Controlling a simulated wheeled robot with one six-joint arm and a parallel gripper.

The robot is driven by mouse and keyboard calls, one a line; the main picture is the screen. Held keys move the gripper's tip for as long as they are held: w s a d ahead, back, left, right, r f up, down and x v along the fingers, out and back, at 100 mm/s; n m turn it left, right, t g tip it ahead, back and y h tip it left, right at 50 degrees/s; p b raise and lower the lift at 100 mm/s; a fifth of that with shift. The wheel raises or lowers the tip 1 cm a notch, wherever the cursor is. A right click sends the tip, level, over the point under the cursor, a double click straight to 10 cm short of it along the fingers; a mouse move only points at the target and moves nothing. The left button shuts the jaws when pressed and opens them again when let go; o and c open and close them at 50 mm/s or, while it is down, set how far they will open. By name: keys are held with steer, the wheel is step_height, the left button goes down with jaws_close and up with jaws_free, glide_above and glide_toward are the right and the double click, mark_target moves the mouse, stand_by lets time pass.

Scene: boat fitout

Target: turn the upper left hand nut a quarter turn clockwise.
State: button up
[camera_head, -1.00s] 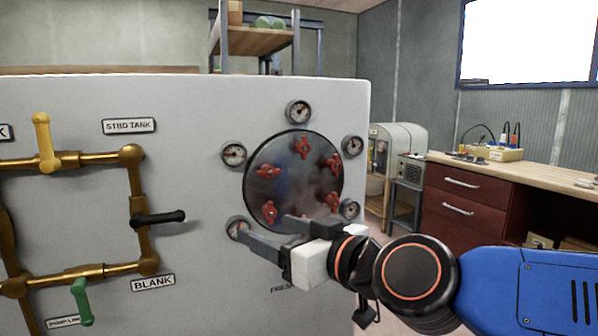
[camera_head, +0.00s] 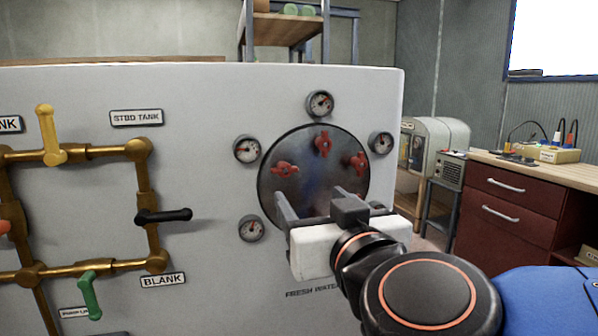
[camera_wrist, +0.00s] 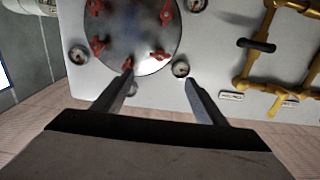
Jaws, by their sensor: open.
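The upper left hand nut (camera_head: 285,169) is a red winged nut on the round dark steel cover (camera_head: 325,182) of the white panel. It also shows in the wrist view (camera_wrist: 158,52), which is turned upside down. Two more red nuts show at the cover's top (camera_head: 322,143) and right (camera_head: 357,161); the lower ones are hidden behind my gripper in the head view. My gripper (camera_head: 311,202) is open and empty, in front of the cover's lower part and below the upper left nut. In the wrist view its fingers (camera_wrist: 159,82) frame no nut.
Round gauges surround the cover, such as one left of the nut (camera_head: 247,149) and one lower left (camera_head: 250,228). Brass pipes (camera_head: 149,200) with a black handle (camera_head: 165,216) stand to the left. A workbench (camera_head: 510,195) is at right.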

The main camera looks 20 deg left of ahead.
mark_target(287, 171)
steer(key=x, duration=1.7)
steer(key=shift+w, duration=0.15)
steer(key=c, duration=1.1)
steer(key=shift+o, duration=0.2)
steer(key=shift+m, duration=0.4)
steer(key=m, duration=0.3)
steer(key=shift+d+m, duration=0.1)
steer(key=shift+m, duration=0.2)
steer(key=m, duration=0.4)
steer(key=shift+m, duration=0.3)
steer(key=m, duration=0.4)
steer(key=shift+w+f, duration=0.1)
steer(key=shift+f, duration=0.05)
steer(key=shift+d+m, duration=0.1)
steer(key=shift+m, duration=2)
